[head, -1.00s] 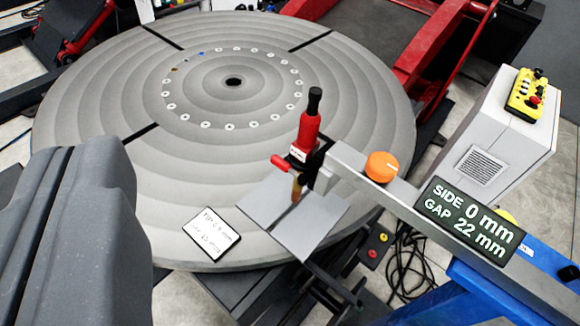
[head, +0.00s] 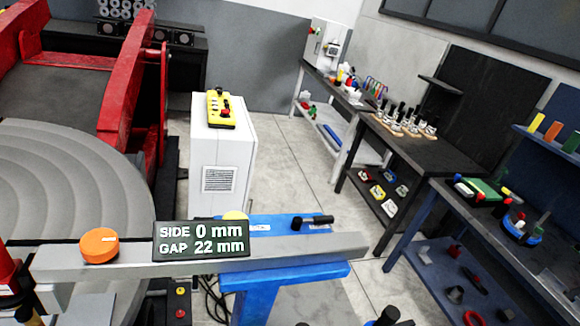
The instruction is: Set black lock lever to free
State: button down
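A black lever (head: 313,222) with a rounded end lies roughly level on top of the blue stand (head: 290,272), right of the display. It may be the lock lever; no free or locked marking is readable near it. The grey bar (head: 130,264) rests across the blue stand and carries an orange knob (head: 99,245). The black display (head: 201,240) on it reads SIDE 0 mm, GAP 22 mm.
The round grey table (head: 60,190) and red frame (head: 120,125) stand at left. A white cabinet (head: 222,160) with a yellow control box (head: 221,108) stands behind the bar. Workbenches (head: 400,145) line the right. Floor between is clear. Dark objects cut the bottom edge.

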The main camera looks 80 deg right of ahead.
aim_at(296, 226)
jog(key=z, duration=0.45)
jog(key=k, duration=1.15)
jog(key=z, duration=0.6)
jog(key=i, duration=0.5)
jog(key=z, duration=0.5)
